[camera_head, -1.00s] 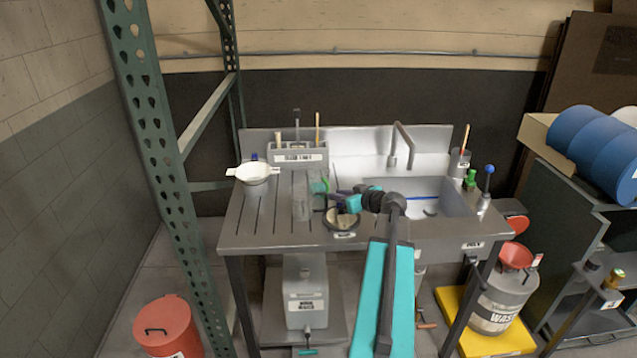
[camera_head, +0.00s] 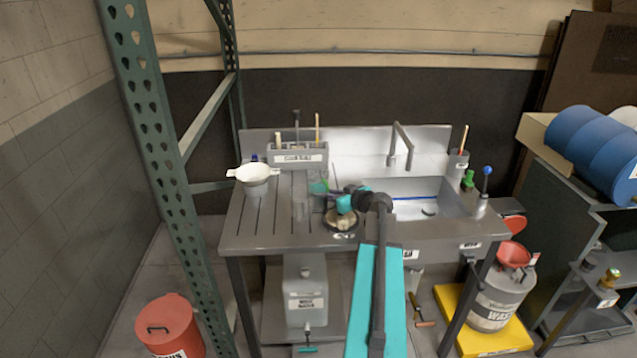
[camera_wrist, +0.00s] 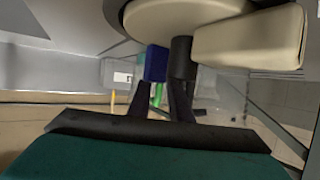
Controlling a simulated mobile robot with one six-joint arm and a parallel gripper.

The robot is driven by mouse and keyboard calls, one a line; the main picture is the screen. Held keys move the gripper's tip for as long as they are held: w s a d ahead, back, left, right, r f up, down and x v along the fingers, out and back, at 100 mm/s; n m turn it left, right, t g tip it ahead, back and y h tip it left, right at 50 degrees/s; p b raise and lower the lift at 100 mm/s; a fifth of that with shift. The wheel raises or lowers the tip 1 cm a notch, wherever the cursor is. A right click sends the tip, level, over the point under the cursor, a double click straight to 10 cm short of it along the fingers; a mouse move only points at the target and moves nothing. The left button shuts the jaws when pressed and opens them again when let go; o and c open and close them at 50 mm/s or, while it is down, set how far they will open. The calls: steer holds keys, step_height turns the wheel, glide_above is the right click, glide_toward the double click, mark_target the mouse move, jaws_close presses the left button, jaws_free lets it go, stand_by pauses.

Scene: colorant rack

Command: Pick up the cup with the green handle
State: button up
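A small green part (camera_head: 318,187) shows on the grey table, left of my wrist in the head view. It looks like the green handle, but the cup's body is too blurred to make out. My gripper (camera_wrist: 166,82) is at the end of my teal wrist, just right of the green part. In the wrist view its two dark fingers stand apart, and a green piece (camera_wrist: 158,95) shows in the gap between them. It appears beyond the fingers, not clasped. The gripper's tips are unclear in the head view.
A white eared bowl (camera_head: 256,174) stands at the table's left. A round dish (camera_head: 341,221) sits near the front edge, below my wrist. A grey holder (camera_head: 299,156) with upright sticks is at the back. The sink (camera_head: 415,190) and faucet (camera_head: 398,150) are to the right.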

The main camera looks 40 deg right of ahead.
steer(key=shift+x, duration=1.15)
jaws_close()
